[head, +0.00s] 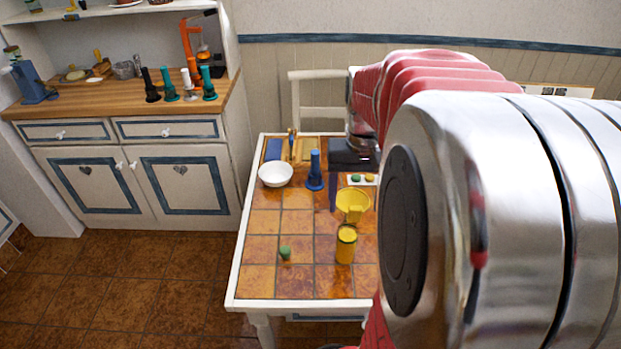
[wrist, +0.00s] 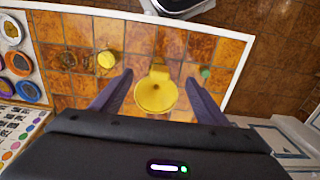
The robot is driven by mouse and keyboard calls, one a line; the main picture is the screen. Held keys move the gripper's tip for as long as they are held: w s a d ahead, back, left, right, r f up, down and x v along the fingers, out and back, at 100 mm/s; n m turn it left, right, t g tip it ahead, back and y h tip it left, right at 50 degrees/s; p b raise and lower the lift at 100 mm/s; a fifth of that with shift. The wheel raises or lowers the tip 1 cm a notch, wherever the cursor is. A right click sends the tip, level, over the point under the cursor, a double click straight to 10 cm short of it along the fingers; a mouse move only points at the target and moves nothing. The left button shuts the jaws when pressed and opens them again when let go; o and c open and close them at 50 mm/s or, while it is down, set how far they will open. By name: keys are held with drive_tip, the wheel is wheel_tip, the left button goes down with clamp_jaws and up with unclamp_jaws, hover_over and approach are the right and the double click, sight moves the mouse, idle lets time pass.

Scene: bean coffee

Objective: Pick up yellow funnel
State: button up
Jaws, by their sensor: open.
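The yellow funnel (head: 352,203) is on the tiled table in the head view, just behind a yellow cylindrical container (head: 346,245). In the wrist view the funnel (wrist: 155,94) shows from above, with its wide mouth toward me and a tab on its far side. My gripper (wrist: 160,82) is open, with one dark finger on each side of the funnel. I cannot tell whether the fingers touch it. My arm hides the right part of the table in the head view, and the gripper fingers are not clear there.
On the table (head: 262,225) are a white bowl (head: 276,174), a blue grinder-like object (head: 315,172) and a small green object (head: 285,253). A cabinet (head: 130,160) stands at the left. The table's front left is mostly clear.

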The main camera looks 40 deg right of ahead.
wheel_tip(320, 180, down, 2)
idle(0.6)
clamp_jaws()
idle(0.7)
